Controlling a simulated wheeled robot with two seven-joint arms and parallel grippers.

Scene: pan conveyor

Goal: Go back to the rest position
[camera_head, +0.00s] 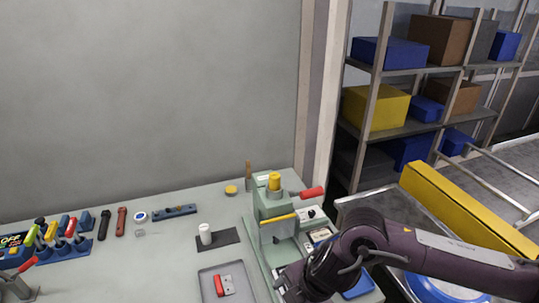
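My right arm comes in from the right and bends down over the front of the workbench (120,265). My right gripper (290,287) is at the bottom edge, by the base of a green press (270,208) with a yellow top and a red handle. Its fingers are dark and partly cut off, so I cannot tell whether it is open or holds anything. My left gripper is not clearly visible; only a dark object with a red handle (27,264) shows at the bottom left corner.
A grey tray (208,291) holds a red and grey piece (224,285). A white cylinder (205,233) stands on a dark mat. Several tools lie at left. A yellow rail (465,213) and a blue pan (440,292) are at right. Shelves with boxes stand behind.

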